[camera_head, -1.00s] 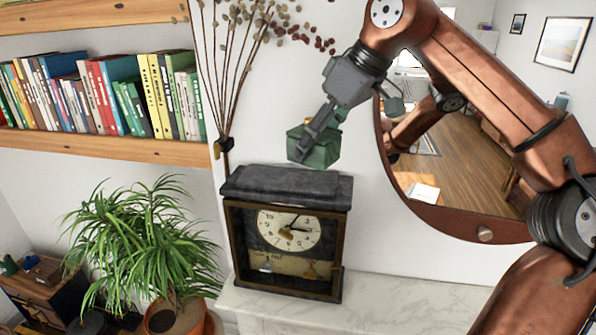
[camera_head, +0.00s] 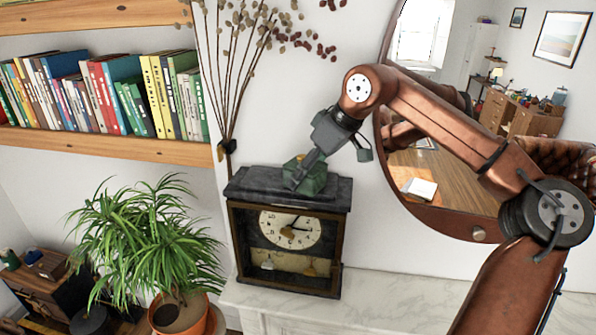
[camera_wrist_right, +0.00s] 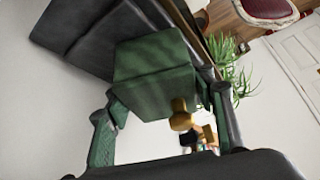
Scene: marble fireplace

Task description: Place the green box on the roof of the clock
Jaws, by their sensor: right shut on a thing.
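The mantel clock (camera_head: 288,230) has a dark frame, a pale dial and a flat dark stone roof (camera_head: 250,183). The green box (camera_head: 315,183), with a brass knob (camera_wrist_right: 181,117), is at the right half of the roof in the head view. In the right wrist view the green box (camera_wrist_right: 150,72) sits between my fingers, with the dark roof (camera_wrist_right: 85,35) behind it. My right gripper (camera_head: 303,172) is shut on the box from above and right. Whether the box's underside touches the roof, I cannot tell. My left gripper is not in view.
The clock stands on a white marble mantel (camera_head: 390,300), clear to its right. A round mirror (camera_head: 478,233) hangs at the right. Dried stems (camera_head: 235,80) rise behind the clock. A potted plant (camera_head: 145,240) and a bookshelf (camera_head: 110,145) are at the left.

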